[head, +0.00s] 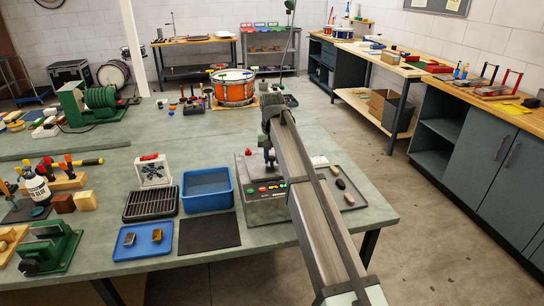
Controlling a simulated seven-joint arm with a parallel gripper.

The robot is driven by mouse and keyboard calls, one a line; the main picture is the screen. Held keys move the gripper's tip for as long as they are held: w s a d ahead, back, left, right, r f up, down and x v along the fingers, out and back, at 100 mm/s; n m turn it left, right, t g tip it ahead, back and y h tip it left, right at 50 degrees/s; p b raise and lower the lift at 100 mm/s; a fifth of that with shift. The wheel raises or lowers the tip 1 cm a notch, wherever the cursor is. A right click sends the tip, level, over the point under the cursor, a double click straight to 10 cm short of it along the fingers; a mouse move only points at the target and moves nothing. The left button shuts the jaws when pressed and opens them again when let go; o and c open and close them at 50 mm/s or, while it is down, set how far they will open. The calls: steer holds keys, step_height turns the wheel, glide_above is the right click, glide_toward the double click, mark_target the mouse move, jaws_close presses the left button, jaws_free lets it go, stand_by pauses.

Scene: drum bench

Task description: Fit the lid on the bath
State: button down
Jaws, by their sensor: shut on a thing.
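The bath (265,213) looks to be the grey metal box near the right end of the green bench, with red, green and yellow buttons on its front. My gripper (269,161) points down over the top of this box and is shut. It seems to hold the lid (247,165), a flat grey plate at the box's top. The grip itself is too small to see clearly. My arm hides the right side of the box and part of the plate, so I cannot tell whether the plate is seated or slightly raised.
Left of the bath stand a blue tub (207,200) and a black rack (151,204), with a dark mat (209,233) and a blue tray (143,249) in front. A dark tray (352,199) with small stones lies right. An orange drum (233,89) stands behind.

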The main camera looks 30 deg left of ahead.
steer(key=shift+f, duration=0.45)
stand_by(0.4)
steer(key=c, duration=0.8)
jaws_free()
